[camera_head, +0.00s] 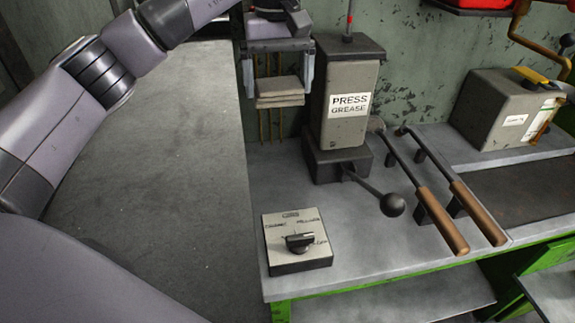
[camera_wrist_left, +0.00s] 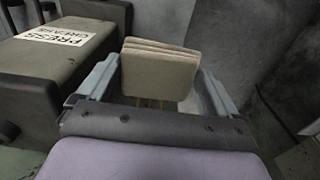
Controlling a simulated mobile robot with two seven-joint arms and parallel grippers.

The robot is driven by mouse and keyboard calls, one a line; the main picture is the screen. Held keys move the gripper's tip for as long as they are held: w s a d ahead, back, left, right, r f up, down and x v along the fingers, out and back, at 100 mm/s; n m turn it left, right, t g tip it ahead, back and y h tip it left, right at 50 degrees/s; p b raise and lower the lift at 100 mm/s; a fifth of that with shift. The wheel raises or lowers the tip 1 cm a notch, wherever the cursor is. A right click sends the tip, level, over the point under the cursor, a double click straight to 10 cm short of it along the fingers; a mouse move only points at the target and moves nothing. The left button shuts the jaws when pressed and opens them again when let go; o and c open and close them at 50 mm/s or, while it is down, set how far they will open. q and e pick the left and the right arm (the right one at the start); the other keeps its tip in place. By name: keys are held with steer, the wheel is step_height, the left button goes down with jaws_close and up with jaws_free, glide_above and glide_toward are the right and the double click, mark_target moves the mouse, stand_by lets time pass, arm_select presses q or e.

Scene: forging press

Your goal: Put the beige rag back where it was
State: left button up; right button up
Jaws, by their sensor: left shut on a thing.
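The beige rag (camera_head: 280,93) is a folded, layered pad. My left gripper (camera_head: 279,82) is shut on it and holds it in front of the back wall, left of the grey press grease box. In the left wrist view the rag (camera_wrist_left: 158,72) stands out between the two fingers of the left gripper (camera_wrist_left: 160,85). My right gripper is not in view.
The press grease box (camera_head: 349,105) has a lever with a black ball (camera_head: 391,204). A dial box (camera_head: 297,242) sits on the grey bench (camera_head: 350,260). Two wooden-handled tools (camera_head: 443,220) lie to the right. Thin yellowish rods (camera_head: 268,125) show below the rag. The grey surface at left looks clear.

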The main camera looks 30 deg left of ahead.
arm_select(q)
step_height(320, 180, down, 15)
steer(key=shift+s+f, duration=0.1)
steer(key=shift+s, duration=0.05)
step_height(320, 180, down, 4)
steer(key=shift+f, duration=0.3)
steer(key=shift+f, duration=0.15)
steer(key=o, duration=0.7)
